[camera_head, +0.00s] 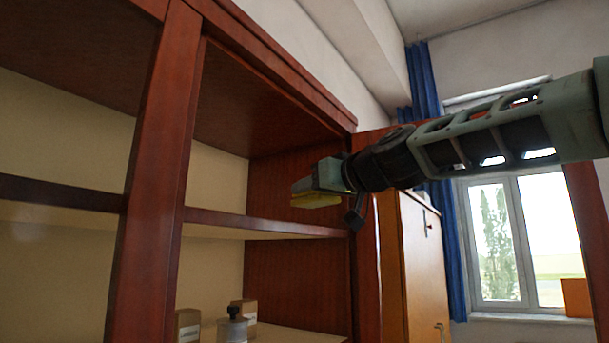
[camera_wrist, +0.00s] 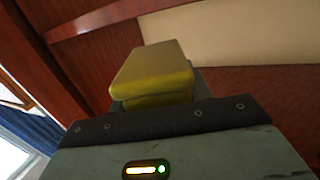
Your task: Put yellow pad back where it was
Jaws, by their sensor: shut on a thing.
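The yellow pad (camera_wrist: 152,70) is held at the end of my gripper in the wrist view, sticking out past the gripper body. In the head view the yellow pad (camera_head: 316,200) shows under and beyond the tip of my gripper (camera_head: 318,188). My gripper is shut on the pad; its fingers are mostly hidden. It is at the open front of the wooden cabinet, near the right end of the middle shelf (camera_head: 265,226) and slightly above that shelf's level. I cannot tell whether the pad touches the shelf.
The lower shelf (camera_head: 290,334) holds two small boxes (camera_head: 187,325) (camera_head: 245,312) and a grey-capped jar (camera_head: 233,326). The middle shelf looks empty in its visible part. A cabinet upright (camera_head: 155,180) stands left; the right side panel (camera_head: 300,280) is close to my gripper.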

